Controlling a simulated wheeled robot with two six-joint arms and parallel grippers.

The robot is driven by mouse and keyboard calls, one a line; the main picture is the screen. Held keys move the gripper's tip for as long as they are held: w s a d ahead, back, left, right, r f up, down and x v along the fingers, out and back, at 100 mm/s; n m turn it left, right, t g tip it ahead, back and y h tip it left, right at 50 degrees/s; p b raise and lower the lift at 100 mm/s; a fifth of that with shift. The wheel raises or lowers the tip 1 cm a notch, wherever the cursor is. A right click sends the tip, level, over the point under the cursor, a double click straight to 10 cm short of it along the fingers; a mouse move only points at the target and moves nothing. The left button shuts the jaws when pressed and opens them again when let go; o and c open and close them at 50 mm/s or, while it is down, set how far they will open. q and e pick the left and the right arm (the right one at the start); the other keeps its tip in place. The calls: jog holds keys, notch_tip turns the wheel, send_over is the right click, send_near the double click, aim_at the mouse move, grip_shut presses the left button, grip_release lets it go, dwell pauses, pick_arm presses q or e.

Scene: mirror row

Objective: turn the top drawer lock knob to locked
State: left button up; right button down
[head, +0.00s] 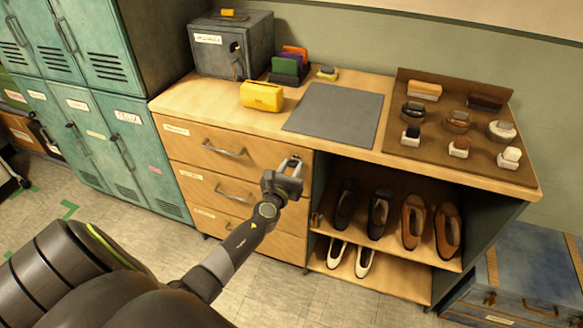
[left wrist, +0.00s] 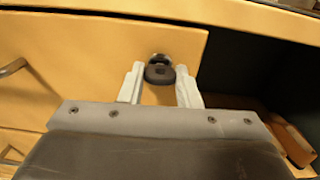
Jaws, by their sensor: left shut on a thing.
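The top drawer (head: 225,147) is closed in the wooden cabinet, with a metal bar handle (head: 223,150) at its middle. Its lock knob (left wrist: 159,70), a dark knob on a metal collar, sits near the drawer's upper right corner. My left gripper (head: 291,163) is at that corner in the head view and hides the knob there. In the left wrist view my left gripper (left wrist: 160,84) has its two pale fingers on either side of the knob, shut on it. I cannot tell from these views which way the knob is turned. My right gripper is not in view.
More drawers (head: 220,189) lie below. An open shelf with several shoes (head: 380,214) is right of the drawers. The top holds a grey mat (head: 335,112), a yellow box (head: 262,96), a grey safe-like box (head: 231,45) and a brown board (head: 440,150) with brushes. Teal lockers (head: 120,140) stand left.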

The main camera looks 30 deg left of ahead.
pick_arm(q)
jog(key=n+b, duration=0.6)
jog(key=n, duration=0.9)
jog(key=shift+f+n, duration=0.1)
jog(key=shift+n, duration=0.2)
jog(key=shift+n+b, duration=0.35)
jog(key=shift+n, duration=0.55)
jog(key=o, duration=1)
